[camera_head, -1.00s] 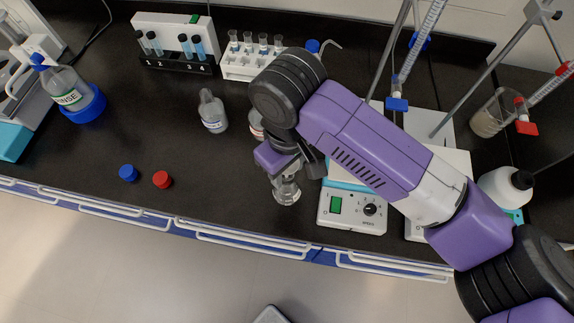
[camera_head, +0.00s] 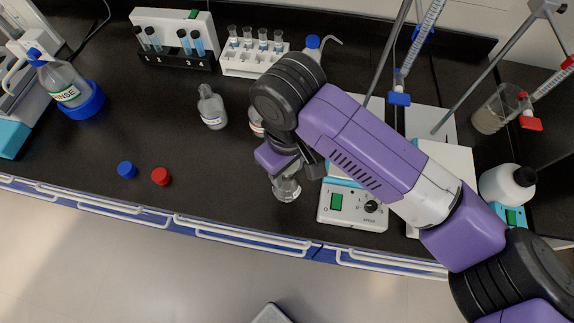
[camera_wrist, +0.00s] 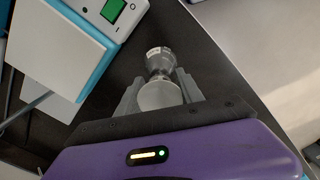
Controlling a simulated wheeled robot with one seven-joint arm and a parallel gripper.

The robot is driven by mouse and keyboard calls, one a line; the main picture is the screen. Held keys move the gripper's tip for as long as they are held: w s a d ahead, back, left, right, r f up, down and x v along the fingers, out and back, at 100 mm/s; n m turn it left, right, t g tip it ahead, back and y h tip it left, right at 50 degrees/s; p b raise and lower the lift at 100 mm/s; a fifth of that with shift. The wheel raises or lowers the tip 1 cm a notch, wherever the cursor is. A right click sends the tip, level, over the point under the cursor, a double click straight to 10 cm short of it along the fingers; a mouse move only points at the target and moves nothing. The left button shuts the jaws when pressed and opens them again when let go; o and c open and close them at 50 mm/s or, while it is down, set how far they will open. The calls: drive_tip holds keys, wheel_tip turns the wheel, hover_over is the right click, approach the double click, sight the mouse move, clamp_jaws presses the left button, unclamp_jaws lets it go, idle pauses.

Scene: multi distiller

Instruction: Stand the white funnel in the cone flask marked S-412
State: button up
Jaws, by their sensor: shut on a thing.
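My gripper (camera_wrist: 160,98) is low over the front of the bench; it also shows in the head view (camera_head: 292,168). Its fingers are shut on a pale round piece, which looks like the mouth of the white funnel (camera_wrist: 160,96). Just beyond it in the wrist view is a clear glass flask (camera_wrist: 157,60) with a small marking I cannot read. The flask also shows in the head view (camera_head: 286,190), upright on the bench just below the fingers. The funnel lines up with the flask's neck, but I cannot tell how deep its stem sits. My arm hides part of both.
A stirrer hotplate (camera_head: 352,206) stands close right of the flask. Blue (camera_head: 127,170) and red (camera_head: 160,176) caps lie left. The bench's front edge is near; bench between caps and flask is clear.

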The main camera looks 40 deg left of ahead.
drive_tip(key=shift+f, duration=0.25)
drive_tip(key=o, duration=1.4)
drive_tip(key=shift+r+b, duration=0.55)
drive_tip(key=shift+r, duration=3.35)
drive_tip(key=shift+d, duration=0.15)
